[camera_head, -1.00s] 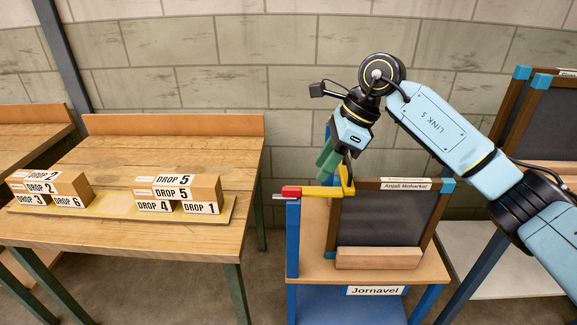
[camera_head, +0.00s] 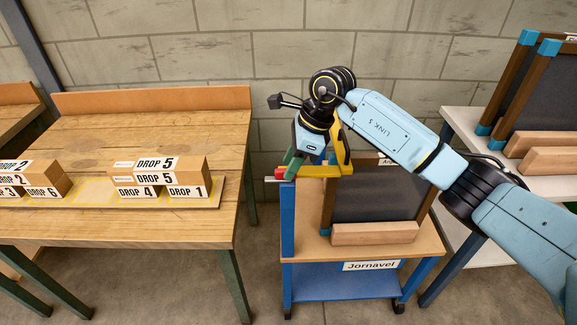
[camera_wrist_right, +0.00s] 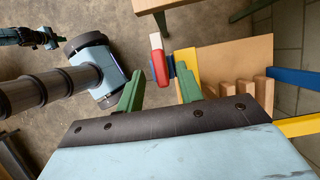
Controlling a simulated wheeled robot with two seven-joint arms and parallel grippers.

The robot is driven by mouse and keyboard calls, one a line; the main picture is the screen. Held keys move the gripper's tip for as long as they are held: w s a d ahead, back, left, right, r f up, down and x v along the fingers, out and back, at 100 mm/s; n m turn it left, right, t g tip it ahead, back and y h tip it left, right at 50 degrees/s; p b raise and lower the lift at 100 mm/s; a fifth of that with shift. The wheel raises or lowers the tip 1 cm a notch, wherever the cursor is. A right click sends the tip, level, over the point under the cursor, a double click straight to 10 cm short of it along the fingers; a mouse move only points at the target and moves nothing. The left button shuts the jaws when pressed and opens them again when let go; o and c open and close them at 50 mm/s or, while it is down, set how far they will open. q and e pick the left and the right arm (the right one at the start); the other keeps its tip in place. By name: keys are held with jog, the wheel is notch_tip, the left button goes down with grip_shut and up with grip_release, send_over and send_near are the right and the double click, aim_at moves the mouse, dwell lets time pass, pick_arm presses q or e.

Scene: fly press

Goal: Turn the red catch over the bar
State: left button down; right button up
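The red catch (camera_head: 281,173) sits at the left end of the yellow bar (camera_head: 316,171), on top of the cart's blue post, partly covered by my right gripper in the head view. My right gripper (camera_head: 296,164) has green fingers and points down at the catch. In the right wrist view the fingers (camera_wrist_right: 159,90) are apart, with nothing held between them. The red catch (camera_wrist_right: 159,66), with a pale end, shows just beyond the gap between the fingertips. The yellow bar (camera_wrist_right: 187,66) lies beside it, behind the right finger.
The cart (camera_head: 290,250) holds a dark framed board (camera_head: 375,196) with a wooden block (camera_head: 375,233) in front. A wooden table (camera_head: 150,90) with labelled DROP blocks (camera_head: 157,178) stands left. More framed boards (camera_head: 540,90) stand on a table at right.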

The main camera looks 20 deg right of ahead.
jog(key=shift+a+f, duration=0.2)
jog(key=shift+f, duration=0.3)
jog(key=shift+w+a+f, duration=0.1)
jog(key=shift+w+f, duration=0.05)
jog(key=shift+f, duration=0.15)
jog(key=shift+c, duration=0.3)
grip_shut()
pick_arm(q)
jog(key=shift+w, duration=0.1)
